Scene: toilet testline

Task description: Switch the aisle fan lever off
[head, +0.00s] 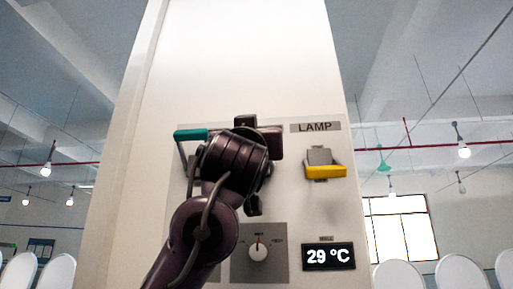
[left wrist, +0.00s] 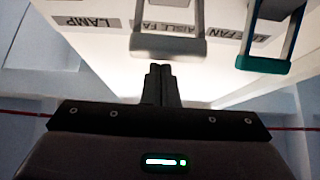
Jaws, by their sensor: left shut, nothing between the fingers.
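The aisle fan lever (left wrist: 168,47) has a pale grey handle bar between two side arms and shows at the top middle of the left wrist view, by its AISLE FAN label (left wrist: 176,27). My left gripper (left wrist: 160,69) is shut and empty; its fingertips are right at the bar's lower edge in that picture. I cannot tell whether they touch it. In the head view my left gripper (head: 247,150) and wrist cover the middle of the panel and hide this lever and the fingertips. My right gripper is not in view.
A teal-handled lever (head: 190,134) is left of my wrist, also in the left wrist view (left wrist: 264,65). A yellow-handled lamp lever (head: 326,172) is to the right. Below are a dial (head: 258,251) and a 29 °C display (head: 328,256). White chair backs (head: 398,275) stand behind.

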